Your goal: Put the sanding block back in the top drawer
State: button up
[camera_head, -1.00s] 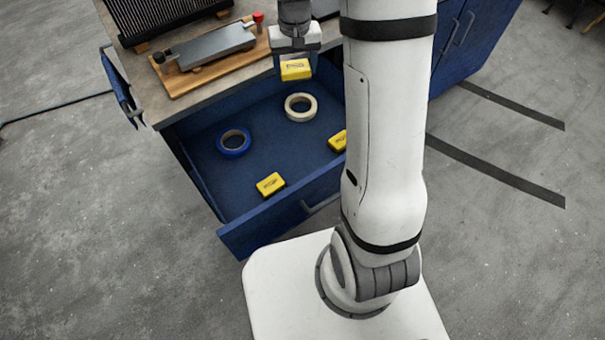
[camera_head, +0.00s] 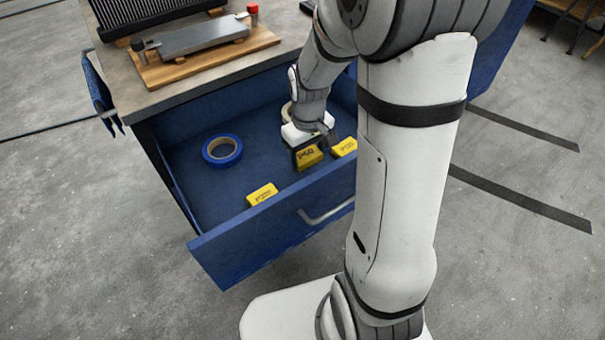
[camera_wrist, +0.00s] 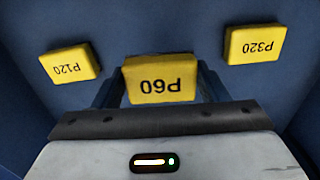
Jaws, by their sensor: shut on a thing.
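The top drawer (camera_head: 270,236) is blue and pulled open. My gripper (camera_head: 312,150) is down inside it, toward the right. It is shut on a yellow sanding block (camera_head: 308,157), which reads P60 in the wrist view (camera_wrist: 160,80), between the two fingers. Whether this block touches the drawer floor I cannot tell. A second yellow block (camera_head: 262,194), beside the front wall, appears to be the one marked P120 (camera_wrist: 70,63). A third yellow block (camera_head: 344,147), just right of my gripper, appears to be the one marked P320 (camera_wrist: 254,43).
A blue tape roll (camera_head: 222,150) lies in the drawer at the left. A cream tape roll (camera_head: 286,112) is mostly hidden behind my arm. The worktop (camera_head: 125,77) above holds a wooden board (camera_head: 262,40) with a grey metal plate. Drawer floor is free between blue roll and P120.

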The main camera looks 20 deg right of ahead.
aim_at(307, 168)
jog(key=shift+f+b, duration=0.5)
jog(key=shift+f, duration=2.25)
jog(key=shift+f, duration=0.25)
jog(key=o, duration=1)
jog(key=shift+r, duration=0.2)
notch_tip(307, 168, up, 12)
jog(key=p, duration=0.2)
jog(key=shift+p, duration=0.3)
